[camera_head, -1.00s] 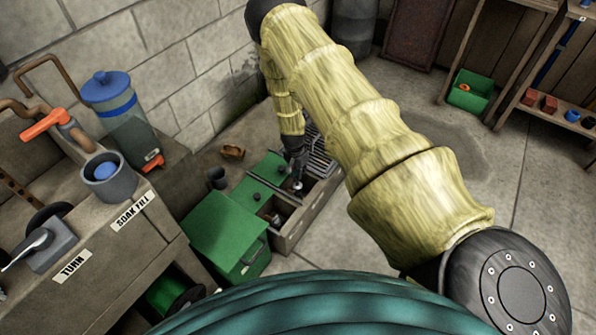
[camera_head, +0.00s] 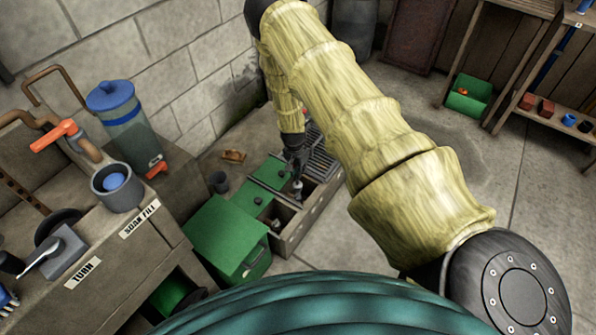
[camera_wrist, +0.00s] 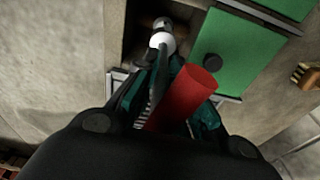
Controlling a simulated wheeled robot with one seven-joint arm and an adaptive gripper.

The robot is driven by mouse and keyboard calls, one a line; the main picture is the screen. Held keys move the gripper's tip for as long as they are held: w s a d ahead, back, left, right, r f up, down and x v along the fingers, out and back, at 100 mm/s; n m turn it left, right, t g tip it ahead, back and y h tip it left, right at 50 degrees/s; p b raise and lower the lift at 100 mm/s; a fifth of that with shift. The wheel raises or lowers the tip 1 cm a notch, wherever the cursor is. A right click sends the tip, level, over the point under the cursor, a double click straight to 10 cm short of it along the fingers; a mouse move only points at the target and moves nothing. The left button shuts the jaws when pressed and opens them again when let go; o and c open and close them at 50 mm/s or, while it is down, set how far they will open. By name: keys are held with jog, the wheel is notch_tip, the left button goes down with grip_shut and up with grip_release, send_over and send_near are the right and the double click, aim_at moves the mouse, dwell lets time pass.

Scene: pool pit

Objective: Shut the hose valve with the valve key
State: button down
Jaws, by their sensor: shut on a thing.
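My gripper (camera_head: 298,163) points down at the low pit box (camera_head: 304,219) by the wall. In the wrist view its dark green fingers (camera_wrist: 170,98) are shut around a red cylinder (camera_wrist: 186,97), which looks like the handle of the valve key. Ahead of the fingers, a pale ball-shaped part (camera_wrist: 161,41) and a grey metal piece (camera_wrist: 163,23) show at the dark opening of the box. I cannot tell whether these belong to the key or the hose valve, or whether key and valve touch. Green lids (camera_wrist: 236,49) cover the part beside the opening.
A green bin (camera_head: 222,236) stands against the box's near left side. A bench (camera_head: 110,255) with a grey cup (camera_head: 117,196), an orange-handled tap (camera_head: 55,136) and a blue-lidded tank (camera_head: 122,118) is at left.

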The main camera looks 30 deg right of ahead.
jog(key=shift+r+p, duration=2.1)
jog(key=shift+r, duration=1.25)
